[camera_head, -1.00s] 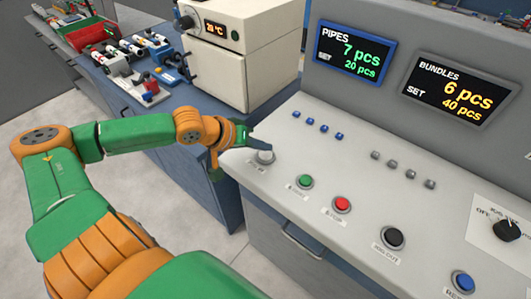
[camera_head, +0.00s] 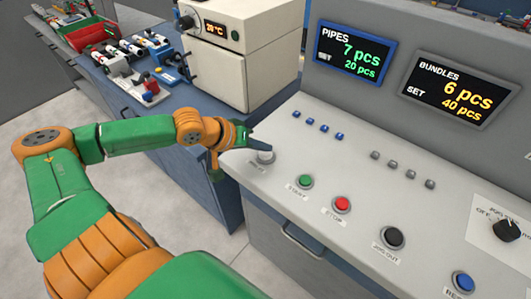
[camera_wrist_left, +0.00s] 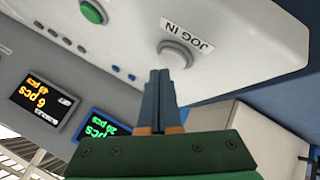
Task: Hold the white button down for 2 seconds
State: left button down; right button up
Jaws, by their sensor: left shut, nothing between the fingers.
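The white button (camera_head: 265,157) sits in a round collar at the left end of the sloped control panel (camera_head: 330,160). In the left wrist view the button (camera_wrist_left: 175,56) is beside a label reading "JOG IN". My left gripper (camera_head: 268,148) is shut and empty, its dark fingertips right at the button's far upper edge in the head view. In the left wrist view the closed fingertips (camera_wrist_left: 160,72) end at the button's rim. I cannot tell whether they touch it or whether it is pressed. My right gripper is not in view.
A green button (camera_head: 305,181), a red button (camera_head: 342,204), a black button (camera_head: 394,237) and a blue button (camera_head: 463,281) line the panel's front. A rotary switch (camera_head: 506,230) is at the right. Displays read 7 and 6 pcs. A beige oven-like box (camera_head: 245,60) stands behind my left arm.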

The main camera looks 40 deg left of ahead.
aim_at(262, 157)
pick_arm(q)
jog(key=shift+f, duration=0.35)
jog(key=shift+f, duration=0.4)
dwell(1.3)
jog(key=shift+r, duration=0.1)
dwell(1.6)
jog(key=shift+r+p, duration=0.75)
jog(key=shift+p, duration=0.4)
notch_tip(262, 157, up, 5)
jog(key=p, duration=0.6)
jog(key=shift+r, duration=0.15)
jog(key=shift+f, duration=0.2)
